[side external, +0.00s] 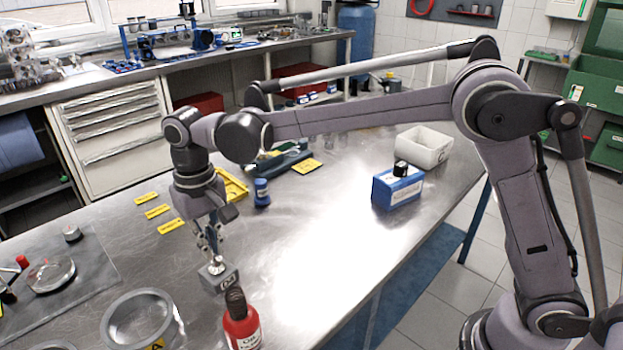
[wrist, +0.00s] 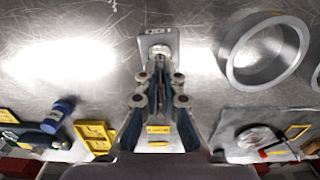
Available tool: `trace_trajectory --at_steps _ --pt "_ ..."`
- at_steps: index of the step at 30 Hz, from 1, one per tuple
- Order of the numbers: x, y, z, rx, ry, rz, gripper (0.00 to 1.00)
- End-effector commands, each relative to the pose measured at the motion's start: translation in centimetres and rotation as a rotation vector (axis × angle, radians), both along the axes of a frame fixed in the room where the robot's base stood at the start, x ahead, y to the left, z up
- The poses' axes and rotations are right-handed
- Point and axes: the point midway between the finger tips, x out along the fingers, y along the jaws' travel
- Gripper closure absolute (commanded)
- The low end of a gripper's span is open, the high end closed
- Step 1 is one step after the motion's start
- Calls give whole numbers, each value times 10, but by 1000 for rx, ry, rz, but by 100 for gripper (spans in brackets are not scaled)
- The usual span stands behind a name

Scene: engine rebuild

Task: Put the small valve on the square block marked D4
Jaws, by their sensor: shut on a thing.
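The square block marked D4 (side external: 221,281) is grey metal and lies on the steel bench in the side view. It also shows at the top of the wrist view (wrist: 152,41). My gripper (side external: 214,253) points down over the block, and its fingers (wrist: 160,66) are shut on the small valve. The valve (side external: 216,266) is a small silvery metal piece below the fingertips, over the block's top face. In the wrist view, its round end (wrist: 159,50) overlaps the block. I cannot tell whether the valve touches the block. The fingers hide its upper part.
A red bottle (side external: 241,325) stands close in front of the block. A large metal ring (side external: 141,322) lies to the left. A blue box (side external: 397,187) and a white bin (side external: 424,148) stand farther right. The bench between is clear.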

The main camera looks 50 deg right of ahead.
Motion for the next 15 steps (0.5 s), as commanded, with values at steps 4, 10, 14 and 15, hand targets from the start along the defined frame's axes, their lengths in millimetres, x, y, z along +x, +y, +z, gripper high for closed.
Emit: trace_trajectory --at_steps 4,10,14,15 --pt "0 0 -2 0 0 0 100" --pt "0 0 -3 0 0 0 71" --pt "0 0 -3 0 0 0 71" --pt "0 0 -3 0 0 0 71"
